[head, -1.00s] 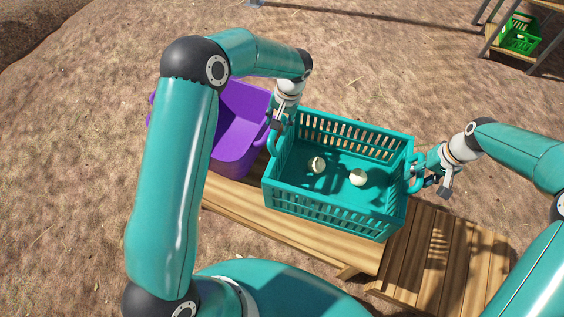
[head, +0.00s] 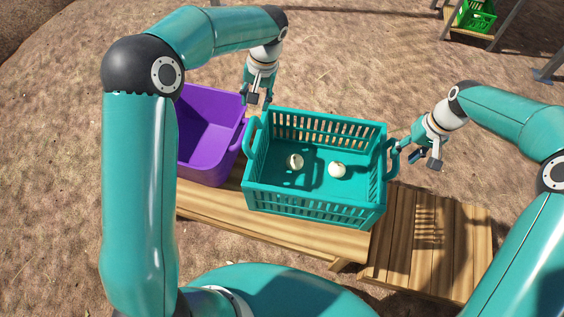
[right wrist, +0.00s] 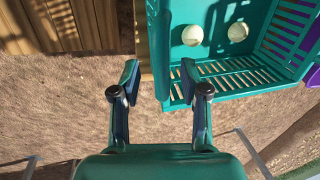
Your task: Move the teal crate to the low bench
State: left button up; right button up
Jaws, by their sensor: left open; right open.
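The teal crate (head: 315,210) stands upright at the right end of a wooden bench (head: 270,226), with two pale onions (head: 337,170) inside. A lower slatted bench (head: 410,240), probably the low bench, lies to its right and carries a lattice shadow. My left gripper (head: 254,105) is open and empty, just above and behind the crate's left handle (head: 250,135). My right gripper (head: 418,150) is open and empty, right of the crate's right handle (head: 393,158) and apart from it. In the right wrist view, the open fingers (right wrist: 158,85) point toward the crate (right wrist: 240,80).
A purple crate (head: 205,150) stands close to the teal crate's left side. A green crate (head: 477,16) is on a shelf at the far upper right. Bare dry ground surrounds the benches. The slatted bench top is clear apart from shadows.

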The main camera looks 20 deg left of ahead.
notch_tip(320, 180, up, 7)
jog(key=d, duration=0.1)
jog(key=shift+d, duration=0.15)
jog(key=shift+f, duration=0.15)
dwell(0.4)
